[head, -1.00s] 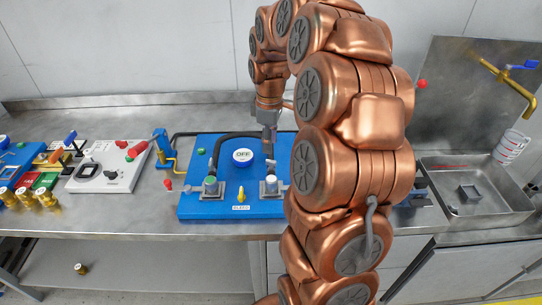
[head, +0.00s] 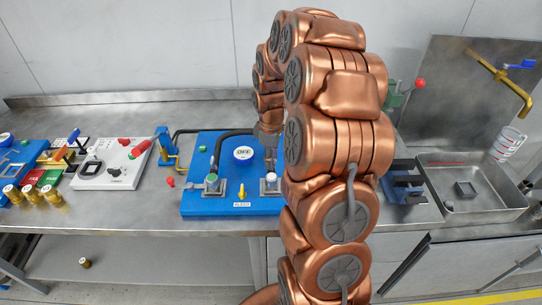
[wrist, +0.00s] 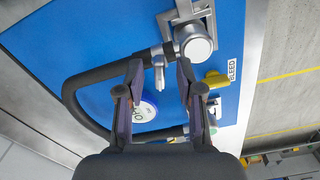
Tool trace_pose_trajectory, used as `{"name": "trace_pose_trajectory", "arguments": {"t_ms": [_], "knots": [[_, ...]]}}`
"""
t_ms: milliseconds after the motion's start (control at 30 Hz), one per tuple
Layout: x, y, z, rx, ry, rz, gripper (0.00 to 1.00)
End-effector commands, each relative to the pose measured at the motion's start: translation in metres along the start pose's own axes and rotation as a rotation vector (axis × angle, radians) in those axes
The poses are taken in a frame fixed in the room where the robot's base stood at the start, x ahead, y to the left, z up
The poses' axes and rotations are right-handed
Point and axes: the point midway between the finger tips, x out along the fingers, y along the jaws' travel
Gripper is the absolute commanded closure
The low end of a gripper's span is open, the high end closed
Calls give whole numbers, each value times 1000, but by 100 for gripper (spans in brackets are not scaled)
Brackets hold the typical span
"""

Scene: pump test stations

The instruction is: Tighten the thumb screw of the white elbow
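The white elbow (head: 271,178) has a white cap and stands at the right front of the blue panel (head: 225,207). In the wrist view the elbow's pale round cap (wrist: 197,46) shows just beyond my fingertips. A small grey thumb screw (wrist: 158,78) shows between the fingers. My gripper (wrist: 159,70) is open, pointing at the hose side of the elbow, with one finger on either side of the screw; I cannot tell whether they touch it. In the head view my gripper (head: 270,152) is low over the panel, partly hidden by my arm.
A green-capped elbow (head: 212,178) stands left on the panel. A yellow bleed valve (head: 241,193) lies between the elbows. A black hose (wrist: 75,90) loops around near my fingers. A blue clamp (head: 404,187) and sink (head: 480,212) are right.

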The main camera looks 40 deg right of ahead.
Motion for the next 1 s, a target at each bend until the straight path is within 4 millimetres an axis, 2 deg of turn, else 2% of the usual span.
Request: {"name": "trace_pose_trajectory", "arguments": {"t_ms": [167, 533, 1000], "knots": [[0, 0, 0, 0, 0, 0, 64], [0, 0, 0, 0, 0, 0, 100], [2, 0, 0, 21, 1, 1, 100]]}}
